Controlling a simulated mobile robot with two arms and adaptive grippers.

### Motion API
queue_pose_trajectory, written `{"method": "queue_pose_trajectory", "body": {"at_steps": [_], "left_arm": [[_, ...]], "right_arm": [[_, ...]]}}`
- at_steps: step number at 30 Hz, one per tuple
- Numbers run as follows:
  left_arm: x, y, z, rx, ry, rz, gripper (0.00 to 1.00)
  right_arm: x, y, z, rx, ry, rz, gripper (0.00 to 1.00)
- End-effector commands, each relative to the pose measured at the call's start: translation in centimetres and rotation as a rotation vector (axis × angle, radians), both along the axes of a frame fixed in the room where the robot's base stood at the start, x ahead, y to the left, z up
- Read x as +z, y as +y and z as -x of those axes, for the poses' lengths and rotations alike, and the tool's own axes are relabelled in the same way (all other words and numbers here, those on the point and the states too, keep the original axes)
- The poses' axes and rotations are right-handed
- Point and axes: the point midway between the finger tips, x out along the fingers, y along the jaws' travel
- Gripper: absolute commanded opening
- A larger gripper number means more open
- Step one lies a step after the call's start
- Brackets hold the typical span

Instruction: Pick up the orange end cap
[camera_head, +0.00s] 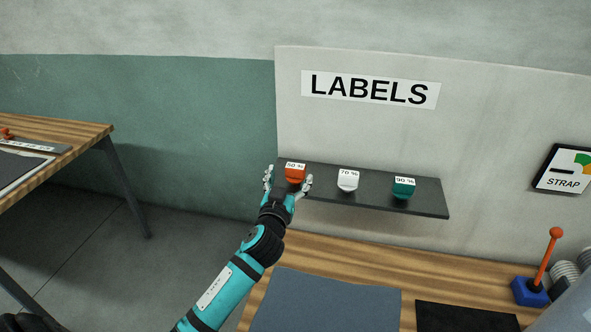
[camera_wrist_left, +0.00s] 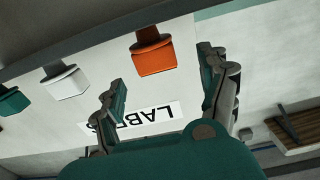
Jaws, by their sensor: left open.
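The orange end cap (camera_head: 295,174), with a white "50 %" label on top, sits at the left end of a dark wall shelf (camera_head: 425,196). My left gripper (camera_head: 289,180) is open at that end of the shelf, with one finger on each side of the orange cap in the head view. In the left wrist view the orange cap (camera_wrist_left: 155,58) shows ahead of and between the open fingers (camera_wrist_left: 164,85); no contact is visible. My right gripper is not in view.
A white "70 %" cap (camera_head: 347,181) and a green "90 %" cap (camera_head: 403,189) stand to the right on the same shelf. A wooden bench (camera_head: 330,252) lies below, with a blue-based orange lever (camera_head: 529,291). The wall behind carries a "LABELS" sign (camera_head: 370,89).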

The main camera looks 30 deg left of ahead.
Motion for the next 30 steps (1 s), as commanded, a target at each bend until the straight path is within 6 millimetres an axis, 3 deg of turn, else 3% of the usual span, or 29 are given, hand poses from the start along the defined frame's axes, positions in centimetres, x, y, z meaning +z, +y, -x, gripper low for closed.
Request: {"method": "queue_pose_trajectory", "body": {"at_steps": [5, 12, 22, 30], "left_arm": [[0.3, 0.3, -1.3, 0.001, 0.000, -0.001, 0.77], [0.2, 0.8, -4.7, 0.001, 0.000, 0.000, 0.77], [0.0, 1.0, -5.3, 0.000, 0.001, 0.000, 0.77], [0.0, 1.0, -5.3, 0.000, 0.001, 0.000, 0.42]], "right_arm": [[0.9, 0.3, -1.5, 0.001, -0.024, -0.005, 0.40], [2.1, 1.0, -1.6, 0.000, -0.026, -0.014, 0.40], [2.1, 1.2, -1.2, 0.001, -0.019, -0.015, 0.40], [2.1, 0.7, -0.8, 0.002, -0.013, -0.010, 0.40]]}}
